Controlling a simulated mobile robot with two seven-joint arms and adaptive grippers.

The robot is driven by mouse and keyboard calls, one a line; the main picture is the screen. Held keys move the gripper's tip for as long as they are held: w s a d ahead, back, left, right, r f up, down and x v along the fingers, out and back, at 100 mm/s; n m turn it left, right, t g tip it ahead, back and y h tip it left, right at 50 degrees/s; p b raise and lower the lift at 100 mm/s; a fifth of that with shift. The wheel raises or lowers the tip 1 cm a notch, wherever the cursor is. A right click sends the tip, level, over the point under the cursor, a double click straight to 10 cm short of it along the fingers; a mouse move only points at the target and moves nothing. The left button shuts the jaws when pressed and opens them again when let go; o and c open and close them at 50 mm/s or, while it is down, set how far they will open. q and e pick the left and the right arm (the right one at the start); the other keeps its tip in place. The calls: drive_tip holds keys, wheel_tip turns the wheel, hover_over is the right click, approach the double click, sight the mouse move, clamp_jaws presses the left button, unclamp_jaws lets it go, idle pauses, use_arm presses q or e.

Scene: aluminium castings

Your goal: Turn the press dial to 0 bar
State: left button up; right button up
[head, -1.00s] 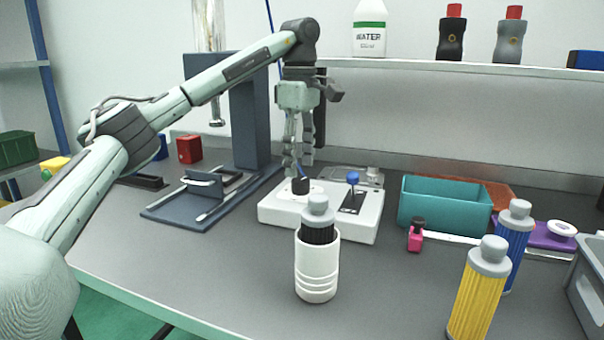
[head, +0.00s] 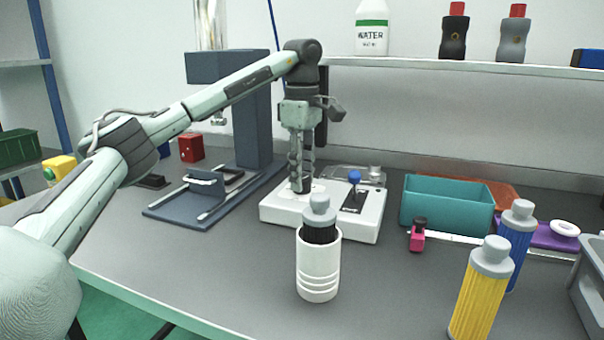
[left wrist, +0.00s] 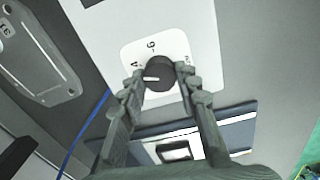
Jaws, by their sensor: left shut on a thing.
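The press dial is a black round knob (left wrist: 160,75) with a white pointer line, on a white scale plate (left wrist: 141,50). The dial sits on the left of a white control box (head: 273,212). My left gripper (left wrist: 158,78) is shut on the knob, one finger on each side. In the head view my left gripper (head: 301,186) reaches down onto the box and mostly hides the knob. My right gripper is not in view.
A blue-knobbed lever (head: 355,178) stands on the box beside the dial. A white cup (head: 318,272) with a grey-capped bottle stands in front. The dark press (head: 256,120) rises behind left. A teal bin (head: 446,208) is at right.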

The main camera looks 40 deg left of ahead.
use_arm(q)
drive_tip(key=shift+n, duration=0.3)
drive_tip(key=n, duration=1)
drive_tip(key=shift+n, duration=0.4)
drive_tip(key=n, duration=1)
drive_tip(key=shift+n, duration=0.4)
drive_tip(key=o, duration=1.2)
drive_tip(key=shift+c, duration=0.2)
